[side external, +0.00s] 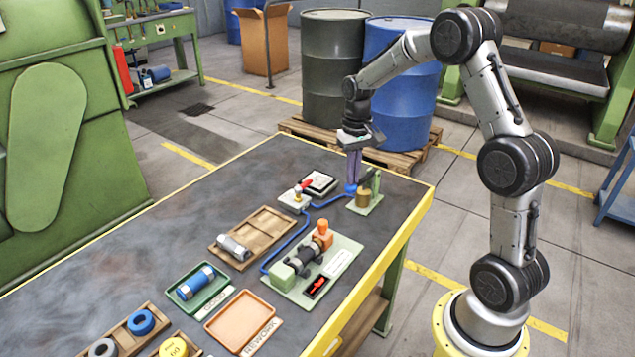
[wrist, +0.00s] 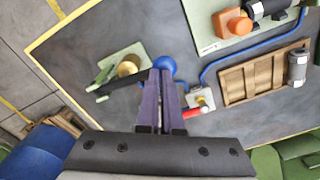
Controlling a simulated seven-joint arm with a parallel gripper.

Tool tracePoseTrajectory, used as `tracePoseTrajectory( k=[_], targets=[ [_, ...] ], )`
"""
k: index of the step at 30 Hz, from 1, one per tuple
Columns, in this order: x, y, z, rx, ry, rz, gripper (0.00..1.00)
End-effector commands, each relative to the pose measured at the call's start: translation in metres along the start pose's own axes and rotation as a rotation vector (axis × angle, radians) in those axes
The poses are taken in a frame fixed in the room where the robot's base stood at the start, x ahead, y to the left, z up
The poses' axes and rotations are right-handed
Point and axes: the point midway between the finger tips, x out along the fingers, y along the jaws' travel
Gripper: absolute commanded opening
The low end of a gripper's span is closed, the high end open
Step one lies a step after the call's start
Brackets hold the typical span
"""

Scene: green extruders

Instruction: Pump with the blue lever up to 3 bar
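The hand pump (side external: 364,199) stands on a small green plate near the far right table corner, with a brass cylinder (wrist: 128,66) and a dark bar (wrist: 118,88) reaching toward my fingers. A blue round knob (side external: 350,188) lies at my fingertips; it also shows in the wrist view (wrist: 165,64), partly covered by them. My gripper (side external: 352,178) points down, its purple fingers close together with a thin gap. The knob looks beyond the tips rather than between them; contact is unclear. A dark square device with a white face (side external: 318,183) lies left of the pump; no reading is legible.
A valve block with a red handle (side external: 303,187) and a blue hose (side external: 290,245) lie left of the pump. A green fixture plate (side external: 338,263), a wooden tray (side external: 252,235) and a rework tray (side external: 240,320) stand nearer. Drums (side external: 400,95) stand behind the table.

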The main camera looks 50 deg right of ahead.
Motion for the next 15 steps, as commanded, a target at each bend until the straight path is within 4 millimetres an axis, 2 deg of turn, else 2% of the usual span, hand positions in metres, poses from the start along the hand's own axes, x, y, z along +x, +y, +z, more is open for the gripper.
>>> tracePoseTrajectory(
  k=[10,15],
  targets=[
    [0.036,0.001,0.000,0.000,-0.002,0.002,0.00],
    [0.034,0.001,0.000,0.000,0.001,0.002,0.00]
  ],
)
